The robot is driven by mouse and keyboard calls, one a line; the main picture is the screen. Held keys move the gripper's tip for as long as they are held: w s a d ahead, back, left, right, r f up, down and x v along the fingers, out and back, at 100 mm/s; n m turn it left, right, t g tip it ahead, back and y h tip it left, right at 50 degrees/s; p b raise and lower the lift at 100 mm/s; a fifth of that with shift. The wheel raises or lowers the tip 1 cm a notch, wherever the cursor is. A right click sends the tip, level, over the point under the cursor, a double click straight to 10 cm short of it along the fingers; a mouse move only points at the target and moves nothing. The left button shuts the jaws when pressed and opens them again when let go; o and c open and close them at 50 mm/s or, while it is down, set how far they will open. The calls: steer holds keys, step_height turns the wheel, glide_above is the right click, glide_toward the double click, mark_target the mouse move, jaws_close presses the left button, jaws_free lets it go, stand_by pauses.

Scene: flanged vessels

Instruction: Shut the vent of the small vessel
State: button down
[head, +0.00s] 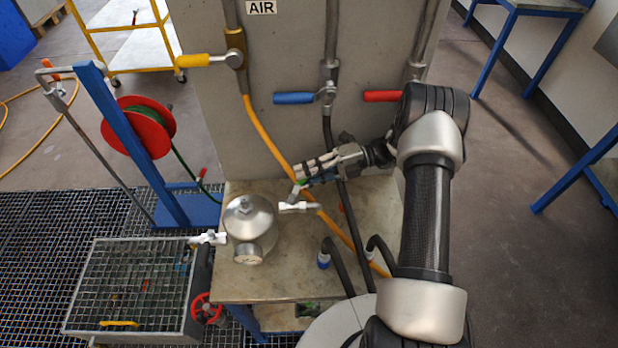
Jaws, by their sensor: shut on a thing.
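The small vessel (250,220) is a rounded steel pot standing on the worktable, with a round flanged port (248,254) at its front. A white valve (208,238) sticks out on its left. Another white valve (298,207) sticks out on its right, with a short upright lever (296,191) that has a green tip. My gripper (303,177) reaches in from the right, just above the right valve, with its fingers shut at the lever's green end. The fingers partly hide the lever. No label shows which valve is the vent.
An orange hose (268,140) and a dark hose (328,140) hang behind and beside my gripper. Yellow (193,61), blue (293,98) and red (382,96) handles sit on the grey panel (285,60). A grating-topped bin (135,285) stands left of the table (290,280).

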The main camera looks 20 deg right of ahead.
steer(key=shift+w+a+n+g, duration=0.15)
steer(key=shift+a+n+g, duration=0.05)
steer(key=shift+n+g, duration=0.25)
steer(key=c, duration=1.5)
jaws_free()
steer(key=shift+d, duration=0.1)
